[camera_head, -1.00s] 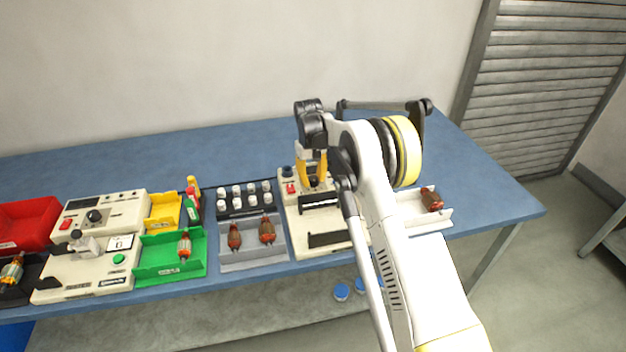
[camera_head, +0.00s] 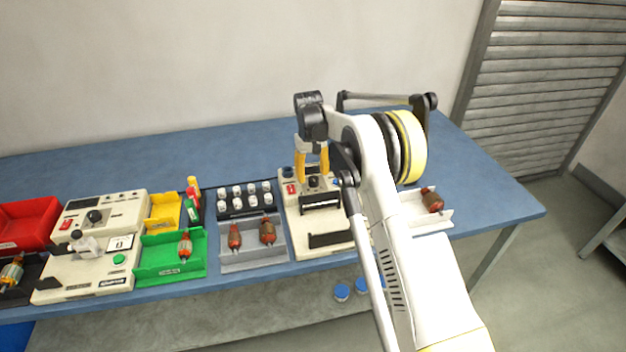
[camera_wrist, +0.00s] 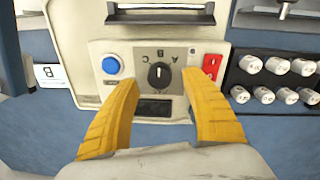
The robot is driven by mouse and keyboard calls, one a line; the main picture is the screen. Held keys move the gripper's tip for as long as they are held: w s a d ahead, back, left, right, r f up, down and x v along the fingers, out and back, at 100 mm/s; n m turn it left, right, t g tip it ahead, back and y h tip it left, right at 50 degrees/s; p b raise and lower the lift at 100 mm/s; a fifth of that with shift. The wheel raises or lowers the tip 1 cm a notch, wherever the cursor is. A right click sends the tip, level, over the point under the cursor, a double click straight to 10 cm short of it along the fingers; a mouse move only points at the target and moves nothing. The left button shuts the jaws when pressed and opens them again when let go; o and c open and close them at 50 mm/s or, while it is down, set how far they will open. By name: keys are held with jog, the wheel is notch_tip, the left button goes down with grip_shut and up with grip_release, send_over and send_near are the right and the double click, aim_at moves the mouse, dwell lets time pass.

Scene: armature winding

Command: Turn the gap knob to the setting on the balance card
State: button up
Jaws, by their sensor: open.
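The gap knob (camera_wrist: 159,75) is round and black, on the cream machine's panel, with the letters C, B and A beside it. A pale mark on it seems to face the middle letter, but it is too small to be sure. My gripper (camera_wrist: 163,88) is open. Its yellow fingers stand on either side of the knob, apart from it. In the head view my gripper (camera_head: 312,176) is above the panel, with the knob (camera_head: 314,182) just below. A white card (camera_wrist: 47,74) with a black character, apparently an upside-down B, lies left of the machine in the wrist view.
Beside the knob are a blue button (camera_wrist: 112,66) and a red switch (camera_wrist: 211,66). A black rack (camera_head: 245,201) of white-capped pieces stands near the machine. A grey tray (camera_head: 253,255) holds armatures. The blue table (camera_head: 250,155) is clear behind the machine.

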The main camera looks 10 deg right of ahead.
aim_at(312, 179)
notch_tip(312, 179, up, 10)
jog(key=shift+a+f, duration=0.2)
jog(key=shift+a, duration=0.1)
jog(key=shift+s, duration=0.1)
jog(key=s+r+m+t, duration=0.1)
jog(key=s+r+t, duration=0.3)
jog(key=s+r, duration=1.45)
jog(key=s+f+t, duration=0.1)
jog(key=s+f, duration=0.2)
jog(key=s, duration=0.4)
jog(key=s+f+t, duration=0.1)
jog(key=s+f, duration=0.2)
jog(key=s, duration=0.5)
jog(key=s+f+m+t, duration=0.1)
jog(key=s+f, duration=0.2)
jog(key=s, duration=0.5)
jog(key=shift+s+d+y+b, duration=0.2)
jog(key=shift+d+y+b, duration=0.1)
jog(key=shift+d+b, duration=0.1)
